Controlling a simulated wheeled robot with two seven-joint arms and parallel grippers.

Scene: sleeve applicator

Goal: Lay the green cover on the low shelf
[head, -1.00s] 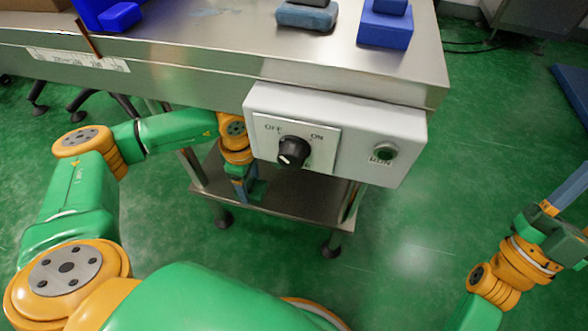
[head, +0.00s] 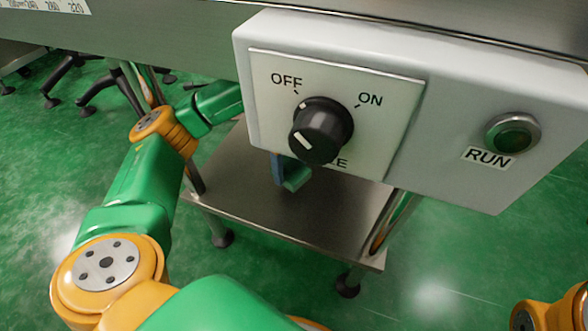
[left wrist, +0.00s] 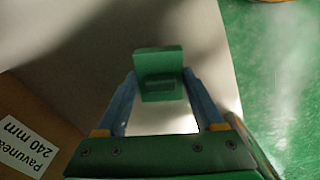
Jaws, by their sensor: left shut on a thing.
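The green cover (left wrist: 158,62) is a small block with a raised grip, seen in the left wrist view between the fingers of my left gripper (left wrist: 160,84). The gripper is shut on it. In the head view, the cover (head: 297,178) shows just below the control box, over the low shelf (head: 335,222). I cannot tell whether it touches the shelf. The control box hides most of my left gripper (head: 280,165) there. The low shelf is a bare steel plate; it also shows as a pale surface in the left wrist view (left wrist: 75,35). My right gripper is out of view.
The white control box (head: 440,140), with a black knob (head: 320,130) and a RUN button (head: 513,133), overhangs the shelf. A cardboard box (left wrist: 35,125) labelled 240 mm lies at the lower left of the left wrist view. Green floor (left wrist: 272,60) lies beyond the shelf's edge.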

